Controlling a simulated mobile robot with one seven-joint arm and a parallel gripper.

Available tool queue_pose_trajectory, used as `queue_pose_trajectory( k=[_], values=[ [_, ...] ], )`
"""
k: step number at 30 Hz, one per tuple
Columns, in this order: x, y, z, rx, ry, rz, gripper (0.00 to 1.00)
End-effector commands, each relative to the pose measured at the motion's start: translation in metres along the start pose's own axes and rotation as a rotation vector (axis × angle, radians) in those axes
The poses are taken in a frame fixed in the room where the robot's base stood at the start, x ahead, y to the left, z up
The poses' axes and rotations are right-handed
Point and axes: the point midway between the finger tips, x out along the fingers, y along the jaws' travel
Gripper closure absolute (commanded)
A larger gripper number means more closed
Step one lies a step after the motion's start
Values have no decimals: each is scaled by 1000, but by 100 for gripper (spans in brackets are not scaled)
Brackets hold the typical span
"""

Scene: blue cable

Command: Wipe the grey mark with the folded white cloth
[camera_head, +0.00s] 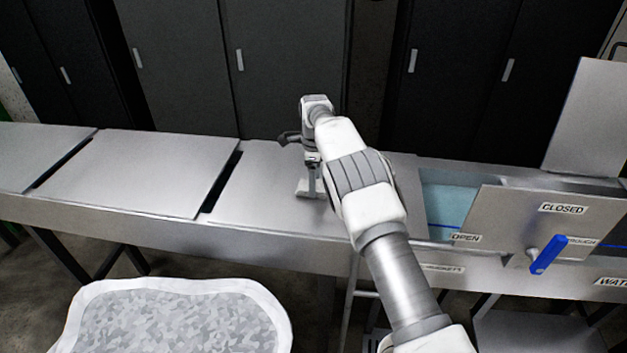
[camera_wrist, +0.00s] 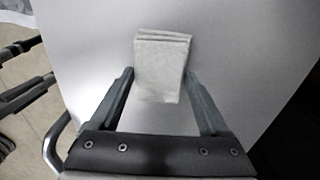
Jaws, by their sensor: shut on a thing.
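The folded white cloth (camera_wrist: 160,66) lies between the fingers of my gripper (camera_wrist: 160,85) in the wrist view, flat against the grey metal counter. In the head view my gripper (camera_head: 312,190) points down at the counter (camera_head: 262,172), and the cloth (camera_head: 303,188) shows as a small pale patch at its fingertips. My gripper is shut on the cloth. I cannot make out the grey mark in either view; the cloth, the gripper or the shading may hide it.
To the right are a trough with bluish water (camera_head: 447,200) and a metal panel (camera_head: 510,225) with a blue handle (camera_head: 548,255). Flat metal tops (camera_head: 130,172) continue left, with dark gaps between. Dark cabinets (camera_head: 290,70) stand behind. A white-rimmed basin (camera_head: 275,300) is in front.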

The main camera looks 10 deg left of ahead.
Motion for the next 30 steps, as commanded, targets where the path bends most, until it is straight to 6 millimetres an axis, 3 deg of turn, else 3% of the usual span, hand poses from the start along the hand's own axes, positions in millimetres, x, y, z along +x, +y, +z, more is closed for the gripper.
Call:
queue_pose_trajectory(
  k=[13, 30],
  values=[
    [4, -6, 0, 1, -1, 1, 64],
    [10, 33, 0, 1, 1, 7, 64]
  ],
)
